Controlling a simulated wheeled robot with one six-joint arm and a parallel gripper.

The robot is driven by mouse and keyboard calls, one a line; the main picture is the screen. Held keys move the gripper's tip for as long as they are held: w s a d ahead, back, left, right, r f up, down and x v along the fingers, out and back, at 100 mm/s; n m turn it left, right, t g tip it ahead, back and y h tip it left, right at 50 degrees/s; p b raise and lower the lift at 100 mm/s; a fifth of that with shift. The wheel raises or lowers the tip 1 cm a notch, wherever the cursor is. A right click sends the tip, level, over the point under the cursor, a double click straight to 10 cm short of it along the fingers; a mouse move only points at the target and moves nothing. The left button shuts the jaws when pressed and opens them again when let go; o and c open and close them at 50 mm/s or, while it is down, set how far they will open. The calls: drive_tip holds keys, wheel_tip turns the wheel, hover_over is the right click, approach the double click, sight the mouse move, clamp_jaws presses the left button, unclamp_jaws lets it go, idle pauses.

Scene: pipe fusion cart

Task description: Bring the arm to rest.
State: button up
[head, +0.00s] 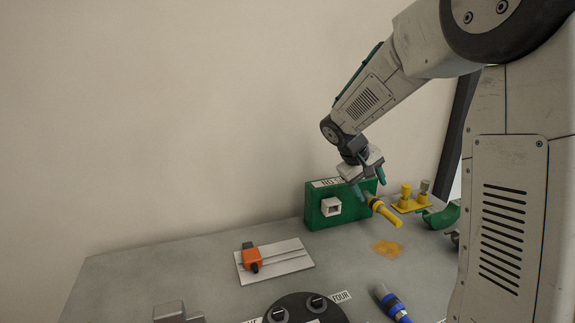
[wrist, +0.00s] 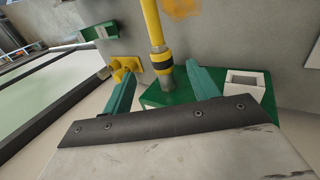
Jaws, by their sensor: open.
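My gripper (head: 368,189) hangs above the green box at the back of the table, its teal fingers pointing down. In the wrist view my gripper (wrist: 163,82) is open, with one finger on each side of a yellow pipe's end and a gap to both. The yellow pipe (head: 387,214) has a dark band and a grey end at the green box (head: 317,211); it also shows in the wrist view (wrist: 153,25). I cannot tell whether its end is seated in the box or only in front of it.
A yellow fitting stand (head: 411,204) and a green curved holder (head: 441,217) are to the right. An orange clamp (head: 252,258) sits on a white plate (head: 288,263). A blue pipe (head: 393,305) and a black round base (head: 300,312) are in front. An orange patch (head: 387,249) marks the table.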

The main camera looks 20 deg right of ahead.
drive_tip(key=s+a+r+y, duration=0.1)
drive_tip(key=s+a+y, duration=0.1)
drive_tip(key=s+a, duration=0.4)
drive_tip(key=s+a+r+t+y, duration=0.1)
drive_tip(key=s+a, duration=0.5)
drive_tip(key=s, duration=0.8)
drive_tip(key=s+a+r+y, duration=0.3)
drive_tip(key=s+a, duration=0.3)
drive_tip(key=s, duration=0.4)
drive_tip(key=shift+s+r, duration=0.25)
